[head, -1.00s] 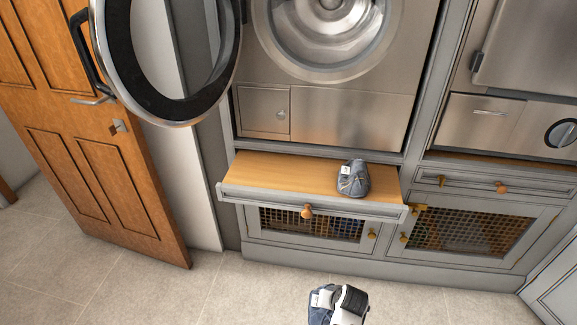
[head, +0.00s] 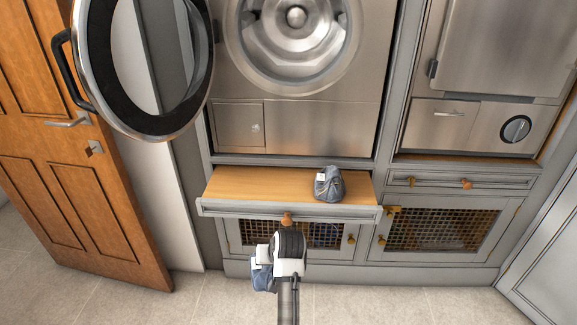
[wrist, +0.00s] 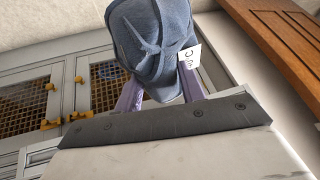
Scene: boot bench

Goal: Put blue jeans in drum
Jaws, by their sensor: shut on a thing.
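A folded blue denim bundle with a white tag, the blue jeans (head: 262,277), is held in my gripper (head: 266,262), in front of and below the pull-out shelf. In the wrist view the jeans (wrist: 150,45) fill the space between the purple fingers of my gripper (wrist: 160,92), which is shut on them; the fingertips are partly hidden behind the cloth. The steel drum (head: 296,32) is above the shelf at the top middle of the head view. Its round door (head: 88,85) stands swung open to the left.
A second, greyer denim bundle (head: 328,185) with a white tag sits on the wooden pull-out shelf (head: 250,185), which juts out below the drum. Mesh-front cupboards (head: 437,230) are underneath. A wooden door (head: 70,180) stands at the left. The tiled floor in front is clear.

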